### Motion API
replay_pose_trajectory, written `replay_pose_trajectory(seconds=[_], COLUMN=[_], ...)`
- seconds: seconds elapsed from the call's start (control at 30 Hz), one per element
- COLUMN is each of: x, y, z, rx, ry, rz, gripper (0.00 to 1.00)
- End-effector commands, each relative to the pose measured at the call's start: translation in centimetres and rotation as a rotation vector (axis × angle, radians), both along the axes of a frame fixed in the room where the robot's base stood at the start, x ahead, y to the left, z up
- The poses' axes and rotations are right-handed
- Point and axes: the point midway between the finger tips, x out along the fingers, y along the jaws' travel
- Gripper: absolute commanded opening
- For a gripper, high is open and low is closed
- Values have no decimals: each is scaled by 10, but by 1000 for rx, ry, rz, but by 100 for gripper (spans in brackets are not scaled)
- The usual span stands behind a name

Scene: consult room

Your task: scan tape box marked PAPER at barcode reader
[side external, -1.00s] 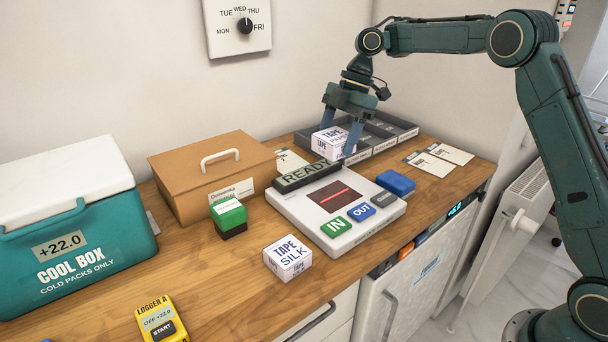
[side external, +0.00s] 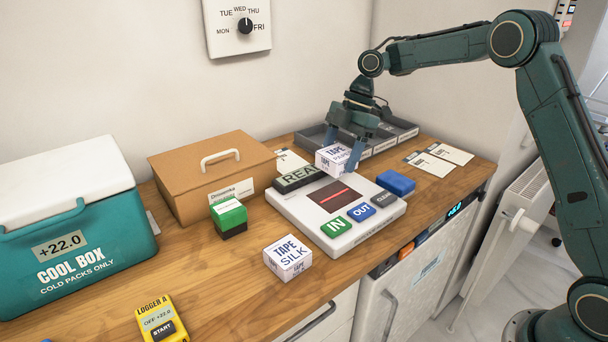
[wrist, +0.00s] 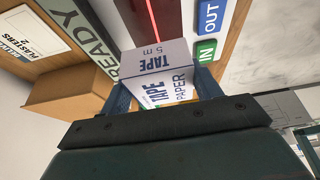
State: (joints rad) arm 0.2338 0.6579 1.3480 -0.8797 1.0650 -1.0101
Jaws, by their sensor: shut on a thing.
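The white tape box marked PAPER (side external: 334,159) is held above the back edge of the barcode reader, in front of part of its READY display (side external: 294,179). It also shows in the wrist view (wrist: 166,82) between my fingers. My gripper (side external: 345,153) is shut on it. The barcode reader (side external: 285,205) is a white slab with a dark window (side external: 335,197) crossed by a red line, a green IN button (side external: 336,226) and a blue OUT button (side external: 361,211). In the wrist view the window (wrist: 150,20) lies just past the box.
A tape box marked SILK (side external: 287,258) stands in front of the reader. A green-topped stamp (side external: 229,216) and brown case (side external: 190,185) are to its left, a blue block (side external: 396,182) to its right. A grey divided tray (side external: 311,136) stands behind.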

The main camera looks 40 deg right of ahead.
Motion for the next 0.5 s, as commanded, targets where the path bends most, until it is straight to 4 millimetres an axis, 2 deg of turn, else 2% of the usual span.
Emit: replay_pose_trajectory(seconds=[0.23,0.5], x=[0,0], y=[0,0], z=[-24,-35], rx=[0,-1], ry=[1,-1], rz=[0,2], gripper=[40,40])
